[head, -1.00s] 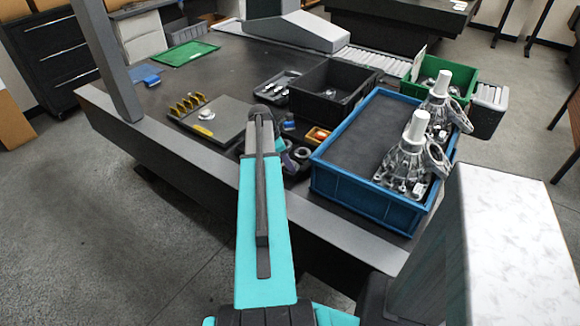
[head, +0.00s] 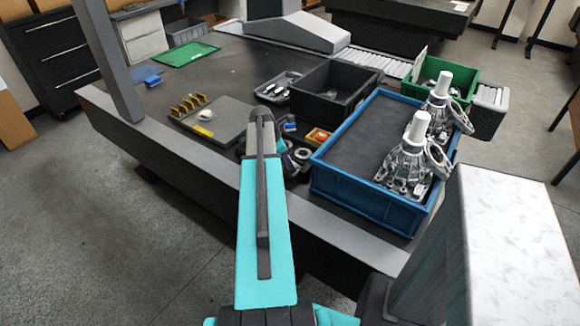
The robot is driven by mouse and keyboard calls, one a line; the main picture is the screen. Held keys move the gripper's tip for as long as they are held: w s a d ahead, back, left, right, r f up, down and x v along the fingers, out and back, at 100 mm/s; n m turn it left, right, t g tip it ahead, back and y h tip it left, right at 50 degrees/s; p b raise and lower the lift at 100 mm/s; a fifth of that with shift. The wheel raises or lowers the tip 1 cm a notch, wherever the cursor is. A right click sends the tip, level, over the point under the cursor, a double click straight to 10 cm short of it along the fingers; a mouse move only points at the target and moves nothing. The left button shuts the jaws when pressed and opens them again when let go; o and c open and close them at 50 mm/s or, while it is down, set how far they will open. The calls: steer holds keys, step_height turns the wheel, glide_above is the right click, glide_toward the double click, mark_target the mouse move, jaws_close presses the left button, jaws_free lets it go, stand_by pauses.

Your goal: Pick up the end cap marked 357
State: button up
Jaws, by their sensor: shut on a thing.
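My teal arm reaches from the bottom centre over the near edge of the dark table. A dark and teal piece of my wrist shows just right of the forearm's far end. The gripper's fingers are hidden behind the arm, so what they hold cannot be seen. Round grey ring-like parts (head: 302,154) lie beside the wrist, left of the blue crate. They are too small to tell whether one is an end cap, and no marking 357 is readable in this view.
The blue crate (head: 335,186) with silver castings stands close on the right. A green tray (head: 186,54) lies at the back left; the table's left middle is mostly clear.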

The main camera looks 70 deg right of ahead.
steer(key=shift+r+b, duration=0.5)
steer(key=shift+r, duration=1.3)
steer(key=w+a+b, duration=0.1)
steer(key=w+a, duration=0.2)
steer(key=a, duration=0.4)
steer(key=w+a+r+b, duration=0.1)
steer(key=w+a, duration=0.2)
steer(key=a, duration=0.4)
steer(key=shift+w+a+r, duration=0.2)
steer(key=shift+w+a, duration=0.05)
steer(key=shift+a, duration=0.05)
